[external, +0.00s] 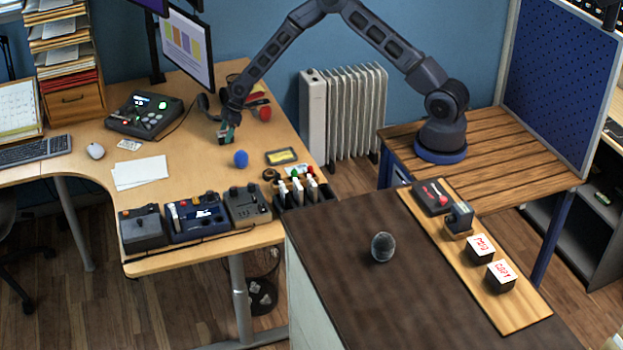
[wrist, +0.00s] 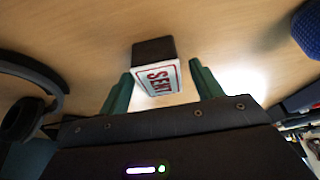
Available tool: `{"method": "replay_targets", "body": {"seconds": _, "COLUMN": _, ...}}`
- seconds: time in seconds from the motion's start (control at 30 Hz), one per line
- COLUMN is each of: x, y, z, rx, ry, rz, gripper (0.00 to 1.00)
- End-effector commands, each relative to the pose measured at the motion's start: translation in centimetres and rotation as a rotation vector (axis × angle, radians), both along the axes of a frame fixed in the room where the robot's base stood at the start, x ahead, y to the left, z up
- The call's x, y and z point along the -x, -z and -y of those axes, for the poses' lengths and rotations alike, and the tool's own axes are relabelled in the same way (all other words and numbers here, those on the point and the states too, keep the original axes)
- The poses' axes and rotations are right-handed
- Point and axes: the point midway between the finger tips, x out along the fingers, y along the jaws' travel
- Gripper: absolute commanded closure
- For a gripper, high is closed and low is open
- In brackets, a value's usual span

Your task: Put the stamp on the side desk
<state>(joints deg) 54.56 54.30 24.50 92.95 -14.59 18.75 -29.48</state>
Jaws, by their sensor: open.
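The stamp (wrist: 157,79) is a small dark block with a white face and red "SENT" lettering in the wrist view. It stands between the two green fingers of my gripper (wrist: 162,84), which is open around it. I cannot tell whether either finger touches it. In the external view my gripper (external: 227,133) is low over the back of the light wooden desk (external: 190,92), and the stamp is mostly hidden there. A dark-topped desk (external: 340,230) stands at the front right; the pictures do not label which surface is the side desk.
A blue ball (external: 240,159) lies just in front of my gripper, with headphones (wrist: 25,105) close by. Two other stamps, (external: 481,247) and (external: 500,275), sit on a wooden board (external: 520,312) on the dark top. A dark round object (external: 383,247) stands left of them, with bare surface around it.

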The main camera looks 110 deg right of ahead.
Motion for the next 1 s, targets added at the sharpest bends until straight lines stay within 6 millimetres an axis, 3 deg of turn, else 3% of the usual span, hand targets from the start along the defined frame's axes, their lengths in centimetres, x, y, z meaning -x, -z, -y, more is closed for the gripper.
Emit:
{"method": "replay_targets", "body": {"seconds": 0.4, "x": 2.9, "y": -7.0, "z": 0.1, "rx": 0.003, "ry": 0.001, "rz": 0.002, "gripper": 0.35}}
{"method": "replay_targets", "body": {"seconds": 0.77, "x": 4.1, "y": -10.2, "z": -0.2, "rx": 0.002, "ry": 0.000, "rz": -0.001, "gripper": 0.35}}
{"method": "replay_targets", "body": {"seconds": 0.87, "x": 4.0, "y": -11.5, "z": -1.3, "rx": 0.011, "ry": -0.010, "rz": -0.008, "gripper": 0.35}}
{"method": "replay_targets", "body": {"seconds": 1.0, "x": 3.9, "y": -14.9, "z": -4.6, "rx": 0.032, "ry": -0.029, "rz": -0.031, "gripper": 0.35}}
